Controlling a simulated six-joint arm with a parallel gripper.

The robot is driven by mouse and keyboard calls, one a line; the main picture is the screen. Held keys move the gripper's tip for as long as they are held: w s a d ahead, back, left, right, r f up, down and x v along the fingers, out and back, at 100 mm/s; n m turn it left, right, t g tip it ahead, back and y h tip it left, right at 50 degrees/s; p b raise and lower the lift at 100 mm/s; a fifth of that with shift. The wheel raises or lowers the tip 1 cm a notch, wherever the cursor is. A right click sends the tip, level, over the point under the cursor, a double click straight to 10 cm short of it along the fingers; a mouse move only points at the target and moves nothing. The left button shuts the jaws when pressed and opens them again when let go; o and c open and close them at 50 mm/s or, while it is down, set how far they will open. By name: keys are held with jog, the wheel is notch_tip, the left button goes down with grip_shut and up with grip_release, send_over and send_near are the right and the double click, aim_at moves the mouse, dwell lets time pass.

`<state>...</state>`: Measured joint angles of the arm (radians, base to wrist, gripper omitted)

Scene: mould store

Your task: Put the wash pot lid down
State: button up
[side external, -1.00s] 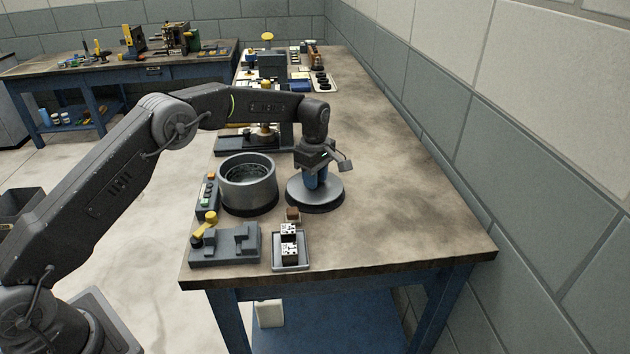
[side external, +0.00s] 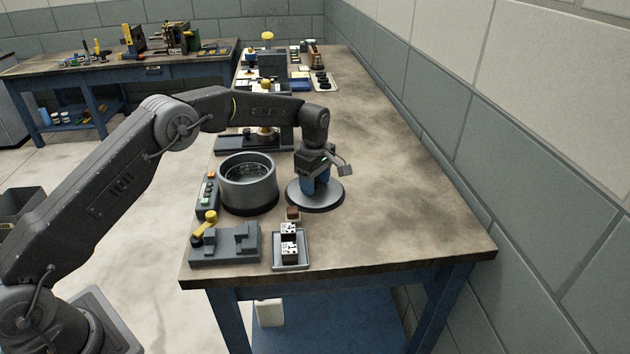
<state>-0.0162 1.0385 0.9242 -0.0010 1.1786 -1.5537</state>
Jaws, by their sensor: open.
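The wash pot lid (side external: 328,199) is a round grey disc with a dark rim. It lies flat on the bench top, just right of the wash pot. The wash pot (side external: 248,191) is a grey open cylinder with its inside showing. The gripper is open. The fingers hide the lid's handle, and I cannot tell whether they still touch it.
A grey fixture with a yellow knob (side external: 225,243) and a small tray with patterned blocks (side external: 291,262) sit at the front. A press-like machine (side external: 271,72) stands behind. The bench (side external: 405,190) is clear to the right.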

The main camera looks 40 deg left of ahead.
jog(key=s+r+m+t, duration=0.15)
jog(key=s+r, duration=0.25)
jog(key=r, duration=0.7)
jog(key=s+r+m, duration=0.3)
jog(key=s+r, duration=0.1)
jog(key=r, duration=0.7)
jog(key=s+r+m+t, duration=0.35)
jog(key=s+m, duration=0.55)
jog(key=s, duration=1.2)
jog(key=s+d+f+m, duration=0.1)
jog(key=s+f+m, duration=0.3)
jog(key=s, duration=0.6)
jog(key=shift+s+f+t, duration=0.2)
jog(key=shift+f+t, duration=0.1)
jog(key=shift+f, duration=0.35)
